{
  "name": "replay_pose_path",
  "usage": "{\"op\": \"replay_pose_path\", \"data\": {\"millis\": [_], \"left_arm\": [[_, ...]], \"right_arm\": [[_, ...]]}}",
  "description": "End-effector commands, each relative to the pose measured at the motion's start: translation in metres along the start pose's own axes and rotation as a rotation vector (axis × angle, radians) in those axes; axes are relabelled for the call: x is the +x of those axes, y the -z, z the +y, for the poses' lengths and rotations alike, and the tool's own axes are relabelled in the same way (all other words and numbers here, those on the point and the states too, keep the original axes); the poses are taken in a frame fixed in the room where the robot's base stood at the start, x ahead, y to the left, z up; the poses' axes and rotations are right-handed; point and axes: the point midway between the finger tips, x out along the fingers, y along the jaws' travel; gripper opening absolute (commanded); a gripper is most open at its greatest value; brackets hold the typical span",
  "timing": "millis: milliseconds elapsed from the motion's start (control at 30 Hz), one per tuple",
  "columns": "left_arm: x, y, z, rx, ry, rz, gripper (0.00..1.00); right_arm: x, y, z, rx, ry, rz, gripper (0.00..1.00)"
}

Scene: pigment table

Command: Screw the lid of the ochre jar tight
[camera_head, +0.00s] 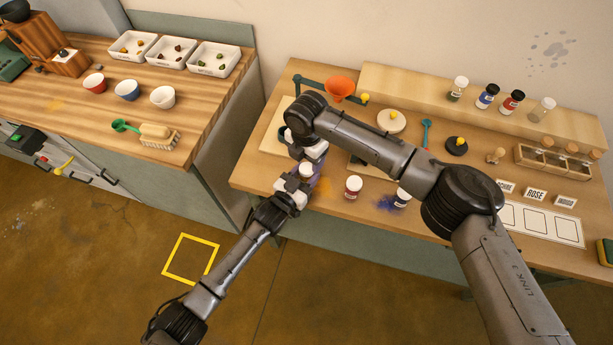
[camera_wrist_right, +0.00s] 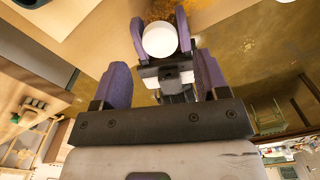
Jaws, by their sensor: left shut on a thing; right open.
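The jar with a round white lid (camera_wrist_right: 160,40) is held between the purple fingers of my left gripper (camera_wrist_right: 161,32) in the right wrist view. The lid faces the camera and hides the jar body. Whether the lid is tight cannot be told. In the head view my left gripper (camera_head: 307,181) is at the table's front edge, with the jar mostly hidden between the two grippers. My right gripper (camera_wrist_right: 162,80) is open, its two fingers apart and short of the lid, with nothing between them. In the head view it (camera_head: 313,158) is just above the left gripper.
An orange funnel (camera_head: 341,87) is behind. Several jars, including a blue one (camera_head: 487,97), stand on the raised shelf (camera_head: 420,92). My right arm crosses above the table.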

Motion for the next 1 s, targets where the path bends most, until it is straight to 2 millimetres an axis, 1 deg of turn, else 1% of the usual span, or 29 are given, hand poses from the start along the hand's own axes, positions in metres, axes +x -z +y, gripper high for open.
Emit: {"op": "replay_pose_path", "data": {"millis": [167,200,267,367,500,567,833,1000], "left_arm": [[0.0,0.0,0.0,0.0,0.0,0.0,0.0],[0.0,0.0,0.0,0.0,0.0,0.0,0.0],[0.0,0.0,0.0,0.0,0.0,0.0,0.0],[0.0,0.0,0.0,0.0,0.0,0.0,0.0],[0.0,0.0,0.0,0.0,0.0,0.0,0.0],[0.0,0.0,0.0,0.0,0.0,0.0,0.0],[0.0,0.0,0.0,0.0,0.0,0.0,0.0],[0.0,0.0,0.0,0.0,0.0,0.0,0.0]], "right_arm": [[0.0,0.0,0.0,0.0,0.001,0.0,0.68],[0.0,0.0,0.0,0.0,0.0,0.0,0.64],[-0.002,0.0,0.0,0.0,0.0,0.0,0.63],[-0.011,0.0,0.001,0.0,-0.002,0.0,0.63],[-0.031,0.0,0.001,-0.001,-0.002,0.0,0.63],[-0.035,0.0,0.0,0.0,0.0,0.001,0.63],[-0.034,0.0,0.0,0.0,0.001,0.001,0.63],[-0.021,0.0,0.0,0.0,0.001,0.001,0.63]]}}
